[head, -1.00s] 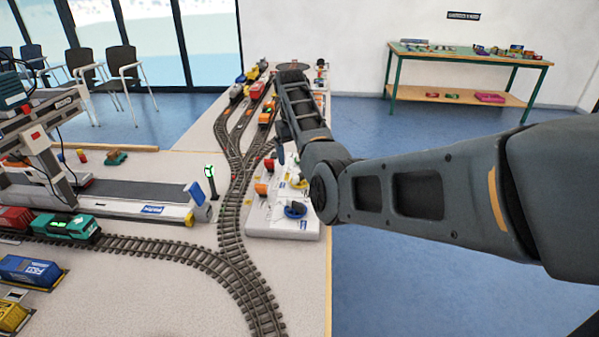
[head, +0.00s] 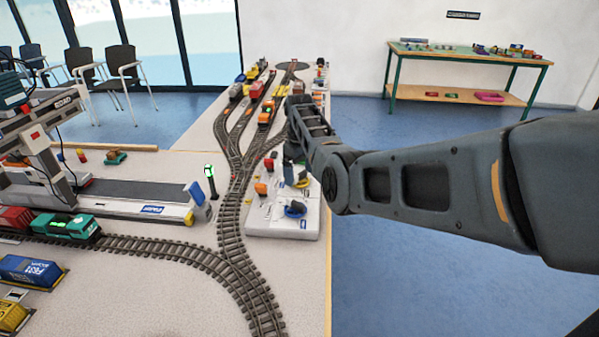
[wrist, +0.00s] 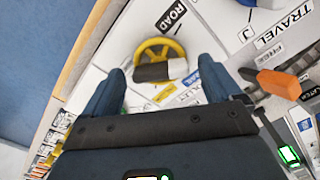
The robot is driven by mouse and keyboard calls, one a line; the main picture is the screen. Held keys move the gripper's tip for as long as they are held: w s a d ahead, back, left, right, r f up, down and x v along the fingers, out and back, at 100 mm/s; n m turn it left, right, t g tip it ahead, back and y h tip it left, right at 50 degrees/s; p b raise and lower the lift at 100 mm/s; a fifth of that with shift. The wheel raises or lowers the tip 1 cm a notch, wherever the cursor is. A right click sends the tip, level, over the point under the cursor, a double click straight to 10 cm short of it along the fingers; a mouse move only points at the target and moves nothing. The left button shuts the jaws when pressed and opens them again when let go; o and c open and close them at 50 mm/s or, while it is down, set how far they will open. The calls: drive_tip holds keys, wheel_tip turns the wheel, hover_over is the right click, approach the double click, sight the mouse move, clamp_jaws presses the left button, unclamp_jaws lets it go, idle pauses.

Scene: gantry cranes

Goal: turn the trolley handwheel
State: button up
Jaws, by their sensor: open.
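A yellow handwheel (wrist: 161,52) with a dark and white hub shows between the fingers of my gripper (wrist: 160,78) in the wrist view. A label reading "ROAD" lies beside it, and I cannot read a trolley label. My gripper is open and empty, with one blue-grey finger to each side of the wheel's near part; I cannot tell its height above it. In the head view my gripper (head: 291,158) is over the white control panel (head: 265,222), and the yellow wheel (head: 303,183) is partly hidden. A blue handwheel (head: 295,209) sits nearer the panel's front.
An orange lever handle (wrist: 279,84) stands to the right of the gripper in the wrist view. Model rail tracks (head: 232,205) run left of the panel. A crane (head: 45,130) stands at the far left. Open floor lies right of the table edge.

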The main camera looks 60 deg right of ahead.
drive_tip(key=shift+f, duration=0.15)
drive_tip(key=shift+c, duration=0.3)
drive_tip(key=c, duration=1)
drive_tip(key=m, duration=0.5)
drive_tip(key=shift+p, duration=0.3)
drive_tip(key=shift+m, duration=2.5)
